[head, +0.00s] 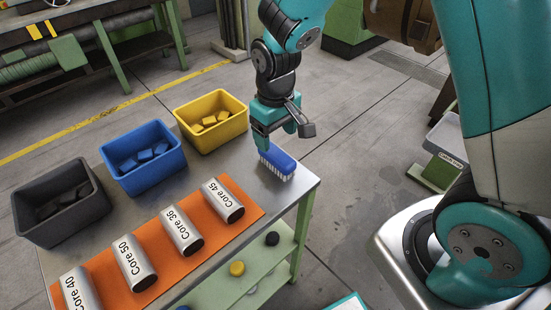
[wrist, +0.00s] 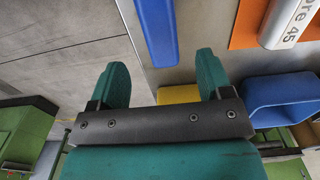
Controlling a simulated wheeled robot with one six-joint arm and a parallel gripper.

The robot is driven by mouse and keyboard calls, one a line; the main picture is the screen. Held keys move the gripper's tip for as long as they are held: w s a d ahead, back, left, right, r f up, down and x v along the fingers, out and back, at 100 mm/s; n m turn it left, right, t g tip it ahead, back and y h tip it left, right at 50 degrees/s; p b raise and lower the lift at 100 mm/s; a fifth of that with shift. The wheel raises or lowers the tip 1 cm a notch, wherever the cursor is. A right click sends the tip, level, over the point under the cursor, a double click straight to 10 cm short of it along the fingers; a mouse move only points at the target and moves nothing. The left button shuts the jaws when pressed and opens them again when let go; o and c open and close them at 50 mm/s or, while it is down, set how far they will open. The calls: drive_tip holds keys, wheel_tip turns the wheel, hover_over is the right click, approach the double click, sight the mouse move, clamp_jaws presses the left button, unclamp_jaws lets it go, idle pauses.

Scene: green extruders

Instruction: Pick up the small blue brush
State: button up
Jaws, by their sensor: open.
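The small blue brush (head: 277,162), with pale bristles along its side, lies on the grey metal table (head: 190,185) near its far right corner. In the wrist view the blue brush (wrist: 157,30) shows at the top, beyond the fingertips and between their lines. My gripper (head: 281,137) is over the table just behind the brush, its fingers pointing down. In the wrist view its two teal fingers (wrist: 161,78) are spread with nothing between them. The head view does not show clearly whether a finger touches the brush.
Yellow (head: 211,119), blue (head: 143,157) and dark grey (head: 62,201) bins holding small blocks line the table's back. Several metal cores, such as Core 45 (head: 223,200), lie on an orange mat (head: 180,262). A green lower shelf (head: 245,270) holds round pieces.

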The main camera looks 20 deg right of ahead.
sight(277, 153)
wheel_tip(277, 153, down, 3)
drive_tip(key=shift+f, duration=0.1)
drive_tip(key=f, duration=0.2)
drive_tip(key=f+p, duration=0.1)
drive_tip(key=f, duration=0.1)
drive_tip(key=shift+s, duration=0.35)
drive_tip(key=shift+f, duration=0.65)
drive_tip(key=c, duration=1)
drive_tip(key=shift+c, duration=0.2)
drive_tip(key=shift+r, duration=0.15)
